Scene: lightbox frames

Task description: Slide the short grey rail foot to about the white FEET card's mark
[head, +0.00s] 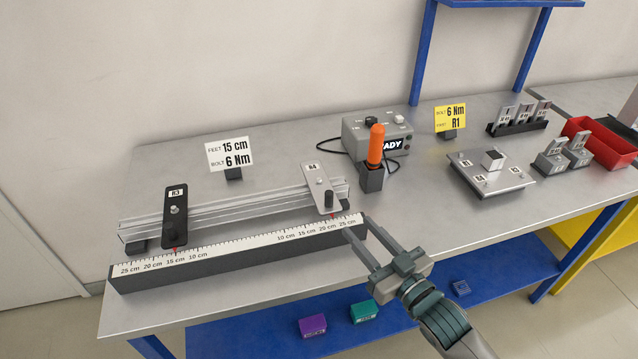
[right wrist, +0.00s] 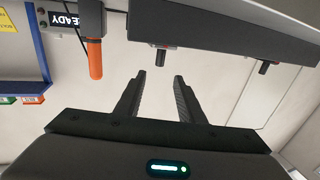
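The short grey rail foot R4 (head: 318,187) sits across the right part of the silver rail (head: 240,208). Its red pointer is a little past 20 cm on the right half of the scale block (head: 240,253). The white FEET card (head: 230,154) reads 15 cm and 6 Nm. My right gripper (head: 357,225) is open and empty, its fingertips by the block's right end, to the right of and in front of the grey foot. Its spread fingers show in the right wrist view (right wrist: 160,78) with nothing between them. My left gripper is out of view.
The black foot R3 (head: 175,215) stands on the left, pointer near 15 cm. An orange-handled driver (head: 376,146) stands in a dark holder behind the rail's right end. A grey READY box (head: 376,132) is behind it. A plate (head: 490,172) and red bin (head: 600,142) lie right.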

